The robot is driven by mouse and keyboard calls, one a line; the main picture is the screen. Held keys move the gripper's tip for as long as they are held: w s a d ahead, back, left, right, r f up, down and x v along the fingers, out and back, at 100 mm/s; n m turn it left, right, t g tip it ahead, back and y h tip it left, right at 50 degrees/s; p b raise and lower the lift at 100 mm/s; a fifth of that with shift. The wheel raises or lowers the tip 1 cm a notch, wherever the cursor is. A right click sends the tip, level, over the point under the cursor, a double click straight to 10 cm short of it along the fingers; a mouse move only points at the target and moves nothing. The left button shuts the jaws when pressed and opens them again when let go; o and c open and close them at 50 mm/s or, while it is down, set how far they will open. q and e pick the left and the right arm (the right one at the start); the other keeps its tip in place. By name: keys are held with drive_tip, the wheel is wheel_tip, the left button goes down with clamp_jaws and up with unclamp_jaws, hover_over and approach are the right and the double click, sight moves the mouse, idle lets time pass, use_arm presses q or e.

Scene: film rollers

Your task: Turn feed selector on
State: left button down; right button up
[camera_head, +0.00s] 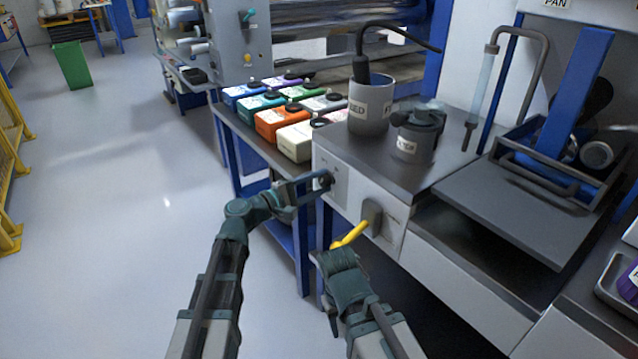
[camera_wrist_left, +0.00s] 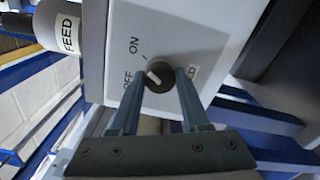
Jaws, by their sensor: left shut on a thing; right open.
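The feed selector is a round black knob (camera_wrist_left: 159,78) with a white pointer line, on a pale panel marked ON and OFF. The pointer slants up and left in the left wrist view, between the two words and nearer OFF. My left gripper (camera_wrist_left: 160,90) is shut on the knob, one finger on each side. In the head view the left gripper (camera_head: 318,182) reaches the panel, largely covering the knob (camera_head: 328,179). My right gripper (camera_head: 330,256) is lower, below the yellow lever (camera_head: 350,235), open; its fingertips are hard to make out.
The yellow lever sits on a grey mount (camera_head: 372,216) right of the selector. A grey FEED cup (camera_head: 371,105) and a dark lidded pot (camera_head: 416,140) stand on the cabinet top (camera_head: 385,168). Several coloured containers (camera_head: 272,122) fill the blue bench behind.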

use_arm(q)
drive_tip(key=shift+c, duration=1.9)
unclamp_jaws()
drive_tip(key=shift+s, duration=0.1)
drive_tip(key=v, duration=1.3)
drive_tip(key=shift+s+a, duration=0.2)
drive_tip(key=shift+a, duration=0.15)
